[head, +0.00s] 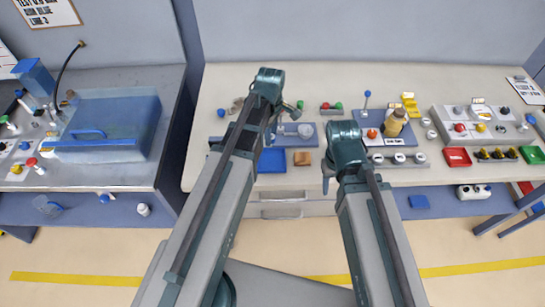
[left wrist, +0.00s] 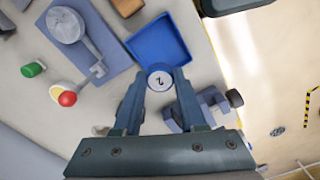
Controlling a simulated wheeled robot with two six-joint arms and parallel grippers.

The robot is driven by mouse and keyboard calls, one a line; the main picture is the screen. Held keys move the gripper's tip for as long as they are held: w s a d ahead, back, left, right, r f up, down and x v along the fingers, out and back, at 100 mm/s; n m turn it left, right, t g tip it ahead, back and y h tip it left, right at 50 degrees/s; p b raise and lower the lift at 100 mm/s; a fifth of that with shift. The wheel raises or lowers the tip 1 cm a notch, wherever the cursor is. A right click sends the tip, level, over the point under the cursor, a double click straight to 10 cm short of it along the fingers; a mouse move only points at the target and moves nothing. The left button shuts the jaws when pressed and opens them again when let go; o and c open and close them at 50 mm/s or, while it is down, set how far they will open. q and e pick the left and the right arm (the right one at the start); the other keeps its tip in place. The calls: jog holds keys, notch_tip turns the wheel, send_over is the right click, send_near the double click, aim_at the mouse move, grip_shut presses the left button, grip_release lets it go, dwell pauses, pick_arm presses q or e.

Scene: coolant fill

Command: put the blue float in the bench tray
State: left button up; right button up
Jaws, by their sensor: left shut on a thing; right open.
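The blue bench tray (head: 272,161) lies near the bench's front edge; it also shows just beyond my left fingertips in the left wrist view (left wrist: 172,42). My left gripper (left wrist: 160,88) is shut on a small round thing (left wrist: 160,79) with a pale face, a dark mark and a darker rim. Its sides are hidden, so I cannot tell whether it is the blue float. In the head view my left arm hides these fingers. A small blue ball (head: 221,112) lies on the bench to the left. My right gripper (head: 328,180) is open, before the bench front.
A brown block (head: 302,158) lies right of the tray. Behind it is a blue plate with a grey disc (head: 305,130). A rack of round caps (head: 399,158) and a tan bottle (head: 395,123) stand to the right. A blue-lidded machine (head: 105,125) stands at left.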

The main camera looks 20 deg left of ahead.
pick_arm(q)
jog(key=shift+f+b, duration=3.25)
jog(key=shift+b, duration=0.05)
notch_tip(320, 180, down, 4)
jog(key=b, duration=0.3)
jog(key=shift+r+b, duration=0.15)
jog(key=shift+b, duration=0.2)
jog(key=o, duration=1.1)
jog(key=shift+c, duration=0.2)
